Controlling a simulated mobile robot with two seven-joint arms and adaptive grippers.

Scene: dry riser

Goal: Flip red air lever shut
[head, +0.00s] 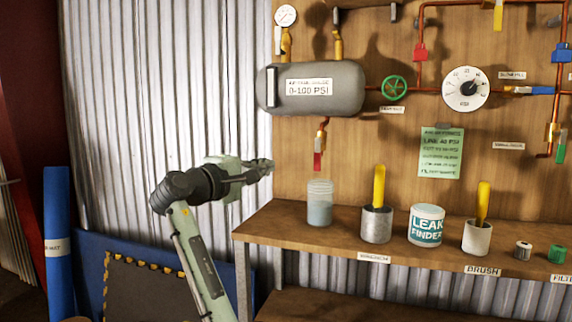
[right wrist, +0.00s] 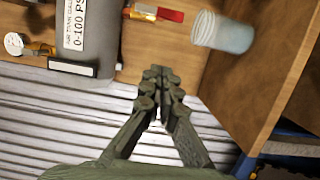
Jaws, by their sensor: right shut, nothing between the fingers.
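A red lever (head: 318,161) hangs down from a brass fitting under the grey air tank (head: 350,88). It also shows at the top of the right wrist view (right wrist: 170,15). A second red handle (head: 420,52) sits on the copper pipe right of the tank; the frames do not show which one is the air lever. My right gripper (head: 268,166) is shut and empty, left of the hanging lever and apart from it. Its closed fingertips show in the right wrist view (right wrist: 160,76). My left gripper is not in view.
A jar (head: 320,207) stands on the wooden shelf (head: 290,222) below the hanging lever. Cups with yellow handles and a leak finder tub (head: 426,225) stand to its right. A green wheel (head: 394,89) and a dial gauge (head: 466,89) are on the board.

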